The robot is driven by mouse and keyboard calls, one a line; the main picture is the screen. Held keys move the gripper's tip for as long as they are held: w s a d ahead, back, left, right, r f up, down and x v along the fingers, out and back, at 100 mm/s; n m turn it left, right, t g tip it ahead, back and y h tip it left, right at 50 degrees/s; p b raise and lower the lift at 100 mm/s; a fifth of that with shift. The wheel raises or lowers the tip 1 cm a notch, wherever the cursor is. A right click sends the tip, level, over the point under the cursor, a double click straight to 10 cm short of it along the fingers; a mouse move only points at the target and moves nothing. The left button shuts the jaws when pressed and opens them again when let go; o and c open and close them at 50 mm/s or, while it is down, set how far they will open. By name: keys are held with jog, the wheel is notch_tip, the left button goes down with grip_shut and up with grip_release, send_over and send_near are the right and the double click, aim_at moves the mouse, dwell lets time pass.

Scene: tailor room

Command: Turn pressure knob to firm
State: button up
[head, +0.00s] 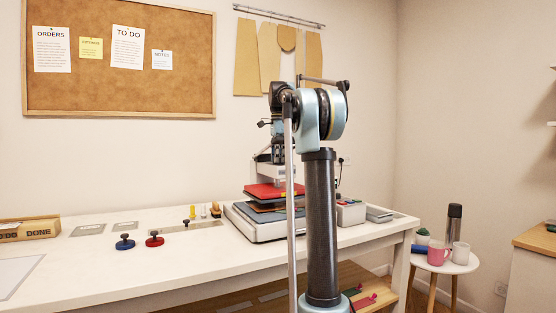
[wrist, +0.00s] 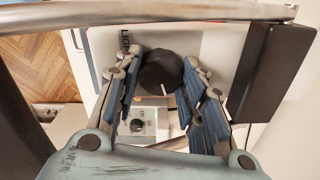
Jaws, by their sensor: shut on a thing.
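In the wrist view, the black round pressure knob (wrist: 160,73) sits between the two blue-padded fingers of my gripper (wrist: 162,62). My gripper is shut on it, one finger at each side. A short white mark shows at the knob's lower edge. Part of a printed word, seemingly "LIGHT", shows left of the knob; the rest of the scale, including any firm label, is hidden. In the head view, the heat press (head: 267,223), with a red pad (head: 268,191), stands on the table, and my arm covers part of it. The knob cannot be made out there.
In the wrist view, a small grey dial (wrist: 137,126) sits on a panel below the knob. A side stool (head: 447,265) with mugs stands at right.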

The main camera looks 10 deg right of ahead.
jog(key=m, duration=0.4)
jog(key=shift+w+m, duration=0.1)
jog(key=shift+m, duration=0.2)
jog(key=m, duration=0.4)
jog(key=shift+m, duration=0.3)
jog(key=o, duration=1)
jog(key=shift+w+f, duration=0.1)
jog(key=shift+o, duration=0.4)
jog(key=shift+r, duration=0.2)
notch_tip(320, 180, up, 12)
jog(key=shift+f, duration=0.2)
